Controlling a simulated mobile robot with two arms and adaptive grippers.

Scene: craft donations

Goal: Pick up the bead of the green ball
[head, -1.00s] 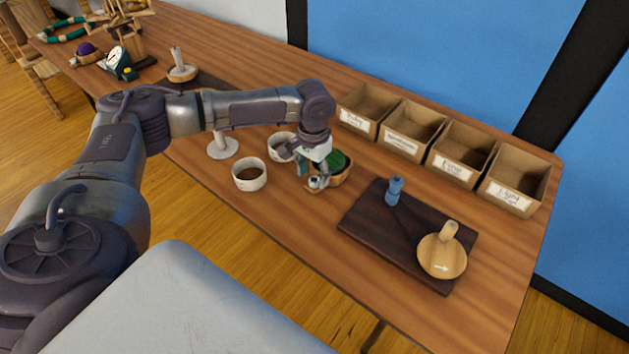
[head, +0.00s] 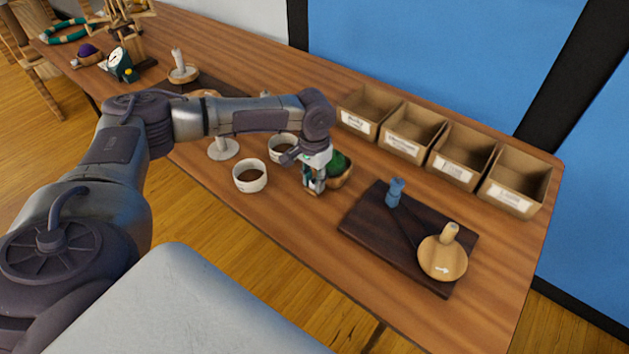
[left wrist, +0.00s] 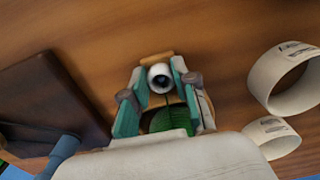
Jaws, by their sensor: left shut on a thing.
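The green ball (head: 337,163) sits in a wooden bowl (head: 346,180) near the middle of the table; it also shows in the left wrist view (left wrist: 168,123). A small white bead (left wrist: 160,77) with a dark hole is at the bowl's near side, over a wooden piece. My left gripper (head: 314,186) points down at that side, and its teal fingers are shut on the bead from both sides. In the head view the fingers mostly hide the bead. I cannot tell whether the bead is clear of the wood beneath. My right gripper is not in view.
Two white cups (head: 250,176) (head: 283,146) stand close to the left of the gripper. A dark board (head: 378,225) holds a blue peg (head: 395,192) and a round wooden piece (head: 442,258). Several open labelled wooden boxes (head: 457,170) line the back right. The table's front centre is clear.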

